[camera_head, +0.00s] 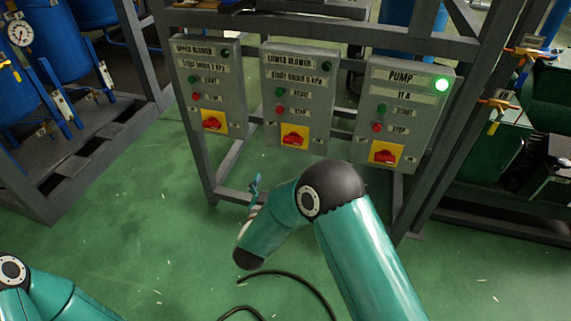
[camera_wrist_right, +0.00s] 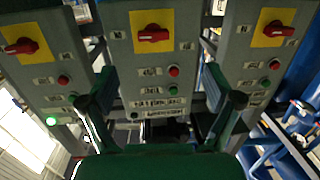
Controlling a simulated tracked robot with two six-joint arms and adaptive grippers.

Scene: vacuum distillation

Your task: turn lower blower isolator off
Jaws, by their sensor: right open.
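The lower blower box (camera_head: 297,98) is the middle of three grey control boxes on a rack. Its isolator is a red rotary handle (camera_head: 293,137) on a yellow plate at the box's bottom. The handle shows again in the right wrist view (camera_wrist_right: 153,34), where the boxes appear upside down and it lies roughly level. My right gripper (camera_head: 255,186) is below and in front of the boxes, apart from the handle. Its two fingers (camera_wrist_right: 163,98) are spread with nothing between them. My left arm shows at the lower left; its gripper is outside the picture.
The upper blower box (camera_head: 207,87) stands left and the pump box (camera_head: 404,113) right, each with a similar red isolator. The pump's green lamp (camera_head: 441,85) is lit. A grey rack post (camera_head: 188,135) stands left. A black cable (camera_head: 290,276) lies on the open green floor.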

